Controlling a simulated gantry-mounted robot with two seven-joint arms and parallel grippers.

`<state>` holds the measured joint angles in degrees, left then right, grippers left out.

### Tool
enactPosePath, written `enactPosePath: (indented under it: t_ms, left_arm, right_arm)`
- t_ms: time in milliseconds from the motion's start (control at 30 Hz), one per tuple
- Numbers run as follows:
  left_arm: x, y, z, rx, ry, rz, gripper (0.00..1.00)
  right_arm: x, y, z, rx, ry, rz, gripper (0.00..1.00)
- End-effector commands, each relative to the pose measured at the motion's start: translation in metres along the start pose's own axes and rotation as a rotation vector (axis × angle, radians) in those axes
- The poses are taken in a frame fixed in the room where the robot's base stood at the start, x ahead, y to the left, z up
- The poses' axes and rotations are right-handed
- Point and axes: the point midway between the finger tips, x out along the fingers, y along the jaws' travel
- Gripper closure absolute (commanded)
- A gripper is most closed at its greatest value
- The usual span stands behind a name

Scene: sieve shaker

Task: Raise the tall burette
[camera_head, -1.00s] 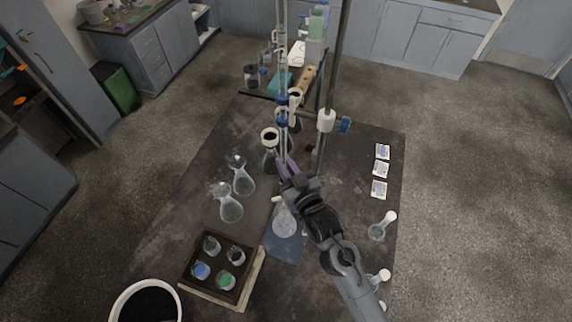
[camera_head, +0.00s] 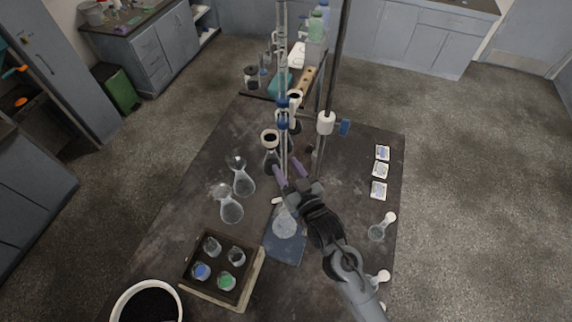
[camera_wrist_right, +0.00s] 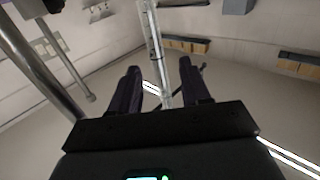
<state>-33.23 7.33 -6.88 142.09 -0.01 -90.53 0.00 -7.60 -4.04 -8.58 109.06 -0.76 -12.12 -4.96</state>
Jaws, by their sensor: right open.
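The tall burette (camera_head: 283,60) is a thin clear tube standing upright beside a dark stand rod (camera_head: 335,70). Blue fittings (camera_head: 283,114) sit on its lower half, and a white clamp with a blue knob (camera_head: 326,123) is on the rod. My right gripper (camera_head: 289,171) is open near the lower end of the burette. In the right wrist view the burette (camera_wrist_right: 152,35) runs down between the spread fingers of the right gripper (camera_wrist_right: 161,76), with a gap on both sides. My left gripper is not in view.
A dark tray (camera_head: 190,284) holds small bottles at the front left. Several cards (camera_head: 379,189) lie at the right.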

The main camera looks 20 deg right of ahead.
Motion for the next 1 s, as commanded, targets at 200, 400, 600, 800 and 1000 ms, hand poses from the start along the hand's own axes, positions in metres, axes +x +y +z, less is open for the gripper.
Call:
enactPosePath:
  t_ms: [200,400,600,800,1000]
  left_arm:
    - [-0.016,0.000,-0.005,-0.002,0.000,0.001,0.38]
    - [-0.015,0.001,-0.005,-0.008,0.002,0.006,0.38]
    - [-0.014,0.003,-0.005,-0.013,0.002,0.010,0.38]
    - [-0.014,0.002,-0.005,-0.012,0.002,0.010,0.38]
    - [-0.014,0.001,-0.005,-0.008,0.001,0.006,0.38]
  right_arm:
    - [-0.027,0.000,-0.002,0.000,-0.003,0.000,0.53]
    - [-0.044,0.000,0.001,-0.001,-0.003,-0.001,0.53]
    - [-0.050,0.000,-0.003,0.000,0.000,-0.001,0.53]
    - [-0.063,0.000,-0.021,0.000,0.000,-0.001,0.53]
    - [-0.081,0.000,-0.045,0.001,-0.001,0.000,0.53]
